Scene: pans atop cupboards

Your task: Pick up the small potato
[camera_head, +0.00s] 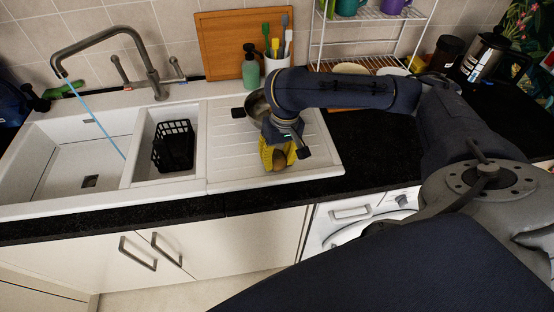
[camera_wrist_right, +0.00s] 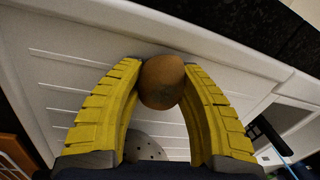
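The small potato (camera_head: 279,159) is brown and rounded. It is over the ribbed white draining board (camera_head: 232,165), near its front right part. In the right wrist view the potato (camera_wrist_right: 161,82) sits between the tips of my right gripper's yellow fingers, which appear to touch it on both sides. My right gripper (camera_head: 279,155) points down and is shut on the potato. I cannot tell whether the potato is lifted off the board. My left gripper is not in view.
A metal pan (camera_head: 256,108) stands just behind my right gripper, partly hidden by my arm. A black basket (camera_head: 173,146) is in the small sink basin to the left. A soap bottle (camera_head: 250,70) and utensil holder (camera_head: 277,62) stand behind. The front left draining board is clear.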

